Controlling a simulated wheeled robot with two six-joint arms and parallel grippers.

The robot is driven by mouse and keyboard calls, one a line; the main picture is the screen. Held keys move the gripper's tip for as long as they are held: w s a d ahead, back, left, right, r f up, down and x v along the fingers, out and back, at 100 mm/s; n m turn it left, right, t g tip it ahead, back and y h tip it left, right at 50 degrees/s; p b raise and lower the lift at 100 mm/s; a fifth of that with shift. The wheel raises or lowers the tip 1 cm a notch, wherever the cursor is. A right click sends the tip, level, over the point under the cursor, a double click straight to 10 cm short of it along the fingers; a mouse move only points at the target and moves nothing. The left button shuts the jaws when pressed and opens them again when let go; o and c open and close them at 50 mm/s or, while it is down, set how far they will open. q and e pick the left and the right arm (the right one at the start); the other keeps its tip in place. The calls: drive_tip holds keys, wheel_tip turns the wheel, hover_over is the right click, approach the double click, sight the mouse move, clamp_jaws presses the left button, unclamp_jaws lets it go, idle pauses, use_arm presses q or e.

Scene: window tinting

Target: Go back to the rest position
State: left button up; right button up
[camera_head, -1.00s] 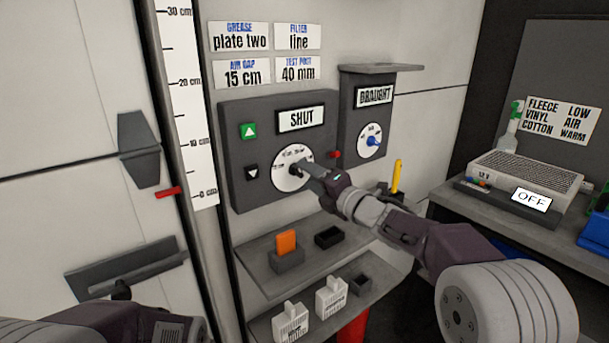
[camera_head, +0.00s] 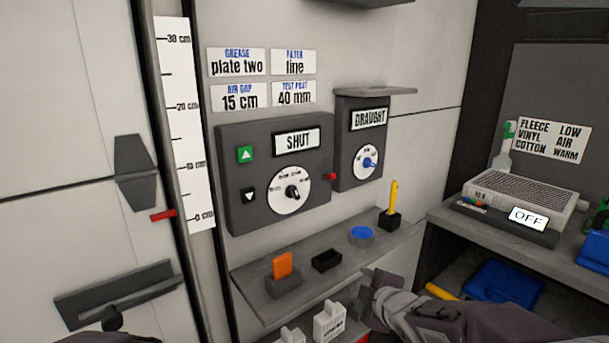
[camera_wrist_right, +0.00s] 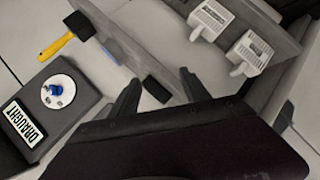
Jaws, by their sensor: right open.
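My right gripper (camera_head: 368,292) is low at the front edge of the shelf (camera_head: 300,265) in the head view. Its two dark fingers stand apart and empty in the right wrist view (camera_wrist_right: 158,90). The gripper is clear of the dark control box (camera_head: 235,180), whose sign reads SHUT and whose dial (camera_head: 290,190) is uncovered. A dark part of my left arm shows at the bottom left edge of the head view; the left gripper's fingers cannot be made out.
White canisters (camera_head: 329,322) stand below. The DRAUGHT box (camera_head: 352,150) juts from the wall. A side counter (camera_head: 450,215) is at right.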

drive_tip(key=s+d+f+m+g+h, duration=0.1)
drive_tip(key=s+f+m+g, duration=0.4)
drive_tip(key=s+f+m, duration=0.45)
drive_tip(key=s+d+f+m+g+h, duration=0.15)
drive_tip(key=s+f+m+g, duration=0.35)
drive_tip(key=s, duration=0.7)
wheel_tip(320, 180, up, 18)
drive_tip(key=p, duration=1.8)
drive_tip(key=shift+s+d+y, duration=0.15)
drive_tip(key=shift+s+y, duration=0.25)
drive_tip(key=shift+y, duration=0.05)
